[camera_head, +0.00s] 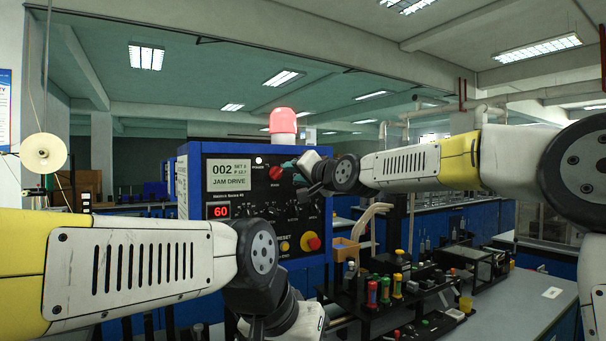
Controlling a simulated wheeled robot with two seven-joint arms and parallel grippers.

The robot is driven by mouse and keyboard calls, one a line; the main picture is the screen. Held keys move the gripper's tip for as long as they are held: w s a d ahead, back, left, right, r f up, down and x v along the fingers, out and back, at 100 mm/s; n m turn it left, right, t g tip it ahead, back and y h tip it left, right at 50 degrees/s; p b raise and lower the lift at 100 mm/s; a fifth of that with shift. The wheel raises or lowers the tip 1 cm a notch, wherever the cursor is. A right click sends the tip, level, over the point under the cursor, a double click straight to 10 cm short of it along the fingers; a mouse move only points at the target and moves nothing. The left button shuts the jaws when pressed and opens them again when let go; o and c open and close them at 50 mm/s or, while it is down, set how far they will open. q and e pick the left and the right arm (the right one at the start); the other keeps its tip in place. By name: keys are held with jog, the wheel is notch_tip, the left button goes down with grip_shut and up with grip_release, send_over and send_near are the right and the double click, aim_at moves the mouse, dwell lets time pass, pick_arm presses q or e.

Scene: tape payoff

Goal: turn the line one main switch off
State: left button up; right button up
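A blue control cabinet with a dark front panel (240,229) stands in the middle of the view. A red rotary knob (275,173) sits high on the panel's right side; its small label is hard to read, and I take it for the main switch. My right gripper (288,167) is at the panel, just right of the knob. Its fingers are small and partly hidden, so I cannot tell whether they touch the knob or how far they are open. My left arm comes in low in front of the cabinet; its gripper is below the picture.
A red beacon (283,122) tops the cabinet. A bench with spools (385,290) stands at right.

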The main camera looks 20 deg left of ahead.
aim_at(280, 172)
jog(key=x, duration=0.7)
jog(key=shift+a, duration=0.2)
jog(key=shift+f, duration=0.1)
grip_shut()
